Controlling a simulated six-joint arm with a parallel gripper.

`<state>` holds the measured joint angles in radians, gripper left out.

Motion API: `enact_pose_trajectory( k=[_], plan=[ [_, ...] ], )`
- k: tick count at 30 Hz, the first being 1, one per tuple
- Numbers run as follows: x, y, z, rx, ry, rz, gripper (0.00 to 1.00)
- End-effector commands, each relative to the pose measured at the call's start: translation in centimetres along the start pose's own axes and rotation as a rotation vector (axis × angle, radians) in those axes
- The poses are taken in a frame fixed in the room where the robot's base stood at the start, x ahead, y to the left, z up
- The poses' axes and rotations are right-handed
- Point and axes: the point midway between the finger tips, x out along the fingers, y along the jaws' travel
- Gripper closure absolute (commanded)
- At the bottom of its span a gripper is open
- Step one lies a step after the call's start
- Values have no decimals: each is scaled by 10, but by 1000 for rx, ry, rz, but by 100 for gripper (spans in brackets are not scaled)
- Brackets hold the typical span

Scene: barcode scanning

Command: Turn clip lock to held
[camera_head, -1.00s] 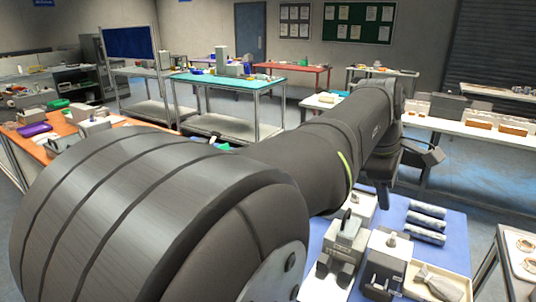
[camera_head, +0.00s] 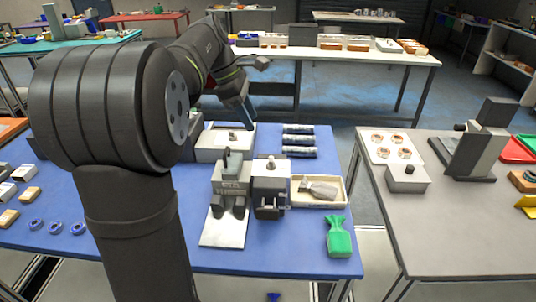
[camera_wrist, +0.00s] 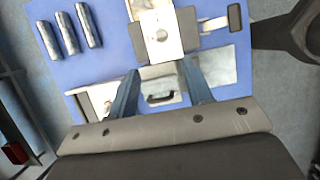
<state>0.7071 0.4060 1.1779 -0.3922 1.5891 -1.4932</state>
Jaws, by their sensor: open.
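A pale open box (camera_head: 211,150) with a small dark handle-like clip (camera_head: 232,135) stands at the back of the blue table. The clip (camera_wrist: 163,98) also shows in the wrist view, between my fingers. I cannot tell for sure that this clip is the clip lock. My gripper (camera_head: 243,108) hangs above the box, apart from it. In the wrist view, my gripper (camera_wrist: 158,69) has its two blue fingers spread and holds nothing. A grey device with a dark upright lever (camera_head: 232,163) and a white-topped dark block (camera_head: 270,170) stand in front of the box.
Several grey cylinders (camera_head: 298,140) lie right of the box. A shallow tray (camera_head: 335,184) holds a grey item. A green pouch (camera_head: 338,238) lies at the front right. Blue rings (camera_head: 56,227) and small blocks lie at the left. A grey table (camera_head: 405,222) stands to the right.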

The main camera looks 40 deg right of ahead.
Motion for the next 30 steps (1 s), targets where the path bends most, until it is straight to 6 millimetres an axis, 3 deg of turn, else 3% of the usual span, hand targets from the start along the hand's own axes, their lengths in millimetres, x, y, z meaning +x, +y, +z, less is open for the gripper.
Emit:
enact_pose_trajectory(
  k=[9,15,21,30],
  plan=[
    [72,-1,0,1,0,-4,54],
    [110,-1,0,2,0,-2,54],
    [130,0,0,1,-1,-1,54],
    [135,0,0,1,0,1,54]
  ],
)
